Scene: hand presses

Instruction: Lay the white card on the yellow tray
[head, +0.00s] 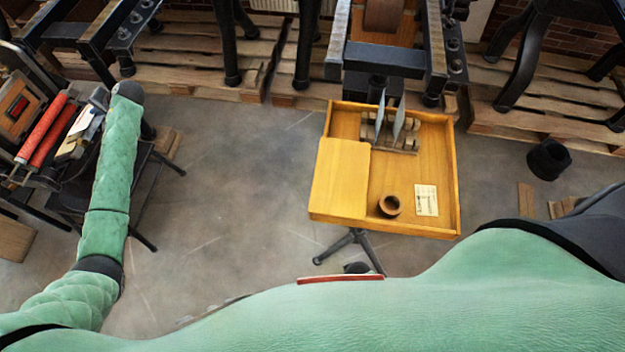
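A small white card (427,200) with dark print lies flat at the front right inside a shallow wooden stand top. A flat yellow piece (341,178), which looks like the yellow tray, covers the left part of that stand top, apart from the card. My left arm reaches up along the left side, and my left gripper (85,130) is by the red rollers, far left of the card. It is small and blends with the machine there, so its fingers and any hold are unclear. My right gripper is not in view.
A brown cup (389,205) stands between the yellow piece and the card. Grey upright plates in a wooden rack (400,145) stand behind. Red rollers (45,130) are at the left. Presses on pallets line the back. The floor (225,190) between is clear.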

